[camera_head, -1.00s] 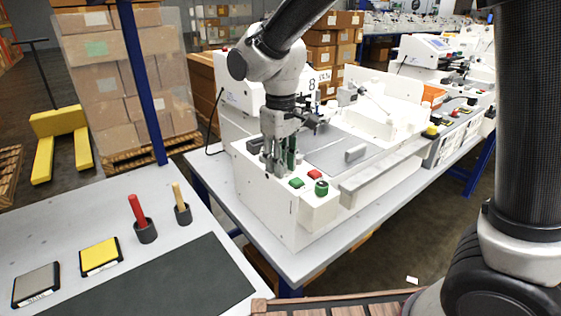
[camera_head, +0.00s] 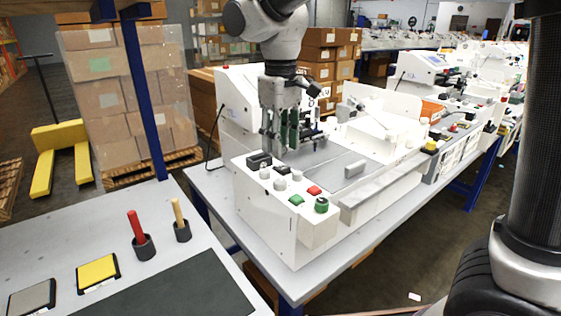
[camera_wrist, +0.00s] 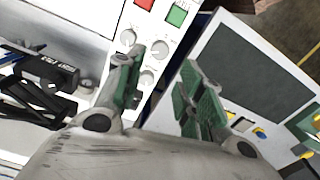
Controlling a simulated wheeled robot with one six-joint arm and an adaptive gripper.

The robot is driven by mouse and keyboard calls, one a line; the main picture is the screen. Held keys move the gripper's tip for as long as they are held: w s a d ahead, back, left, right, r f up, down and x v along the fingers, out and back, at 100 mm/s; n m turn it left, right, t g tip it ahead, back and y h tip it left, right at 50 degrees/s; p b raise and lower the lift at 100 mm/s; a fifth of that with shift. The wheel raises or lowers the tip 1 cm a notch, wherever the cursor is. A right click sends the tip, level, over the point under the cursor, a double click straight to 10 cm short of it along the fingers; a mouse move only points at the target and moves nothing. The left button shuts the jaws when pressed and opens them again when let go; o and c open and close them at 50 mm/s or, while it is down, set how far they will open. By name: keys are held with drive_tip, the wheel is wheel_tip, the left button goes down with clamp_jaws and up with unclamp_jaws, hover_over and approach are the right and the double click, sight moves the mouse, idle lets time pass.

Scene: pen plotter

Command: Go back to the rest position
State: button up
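My gripper (camera_head: 285,135) hangs above the white pen plotter (camera_head: 268,215), over the back part of its control panel. In the wrist view its two green-padded fingers (camera_wrist: 162,95) are spread apart with nothing between them. The panel carries a red button (camera_head: 314,190), a green button (camera_head: 297,200) and several small knobs (camera_head: 281,184). In the wrist view the red button (camera_wrist: 145,4), green button (camera_wrist: 178,14) and knobs (camera_wrist: 160,48) lie beyond the fingers. The fingers look clear of the panel.
A bench (camera_head: 190,270) at the front left holds a red pen (camera_head: 136,224) and a yellow pen (camera_head: 178,212) in black holders, a yellow pad (camera_head: 97,270) and a grey pad (camera_head: 32,298). More plotters stand to the right. Stacked boxes (camera_head: 110,100) stand behind.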

wheel_tip(320, 180, up, 2)
idle(0.4)
drive_tip(key=s+d+m+t, duration=0.1)
drive_tip(key=s+d+m, duration=0.2)
drive_tip(key=d, duration=0.8)
drive_tip(key=s+d+m+t, duration=0.2)
drive_tip(key=s+d+m, duration=0.1)
drive_tip(key=s+d, duration=0.5)
drive_tip(key=s+d+f+m+t, duration=0.1)
drive_tip(key=s+d, duration=0.4)
drive_tip(key=d, duration=0.8)
drive_tip(key=shift+s+d+m, duration=0.2)
drive_tip(key=shift+d+m, duration=0.15)
drive_tip(key=shift+m, duration=0.55)
drive_tip(key=shift+d, duration=0.1)
